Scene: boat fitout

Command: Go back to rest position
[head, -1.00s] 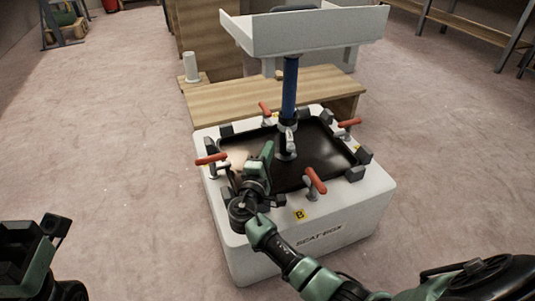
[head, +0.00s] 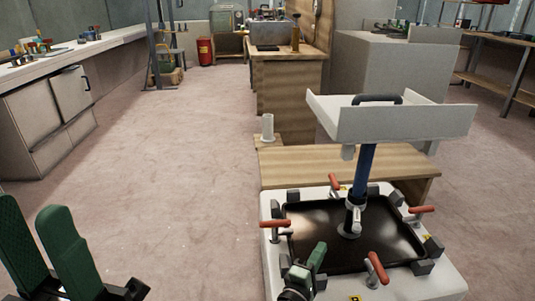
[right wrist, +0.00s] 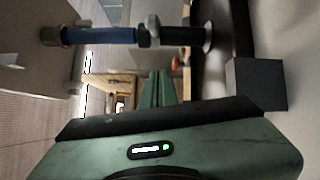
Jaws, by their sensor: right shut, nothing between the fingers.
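My right gripper (head: 316,257) is low in the head view, over the near left part of the white seat box (head: 440,286). Its green fingers are together and empty; they also show in the right wrist view (right wrist: 158,90). I cannot tell whether they touch anything. My left gripper (head: 36,222) is at the lower left of the head view, over the floor and well apart from the box. Its two green fingers stand apart with nothing between them.
A black panel (head: 318,232) lies on the box among red-handled clamps (head: 376,268). A blue post (head: 364,172) rises from it, under a white tray (head: 405,122). A wooden step (head: 300,168) stands behind. The floor to the left (head: 170,200) is clear.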

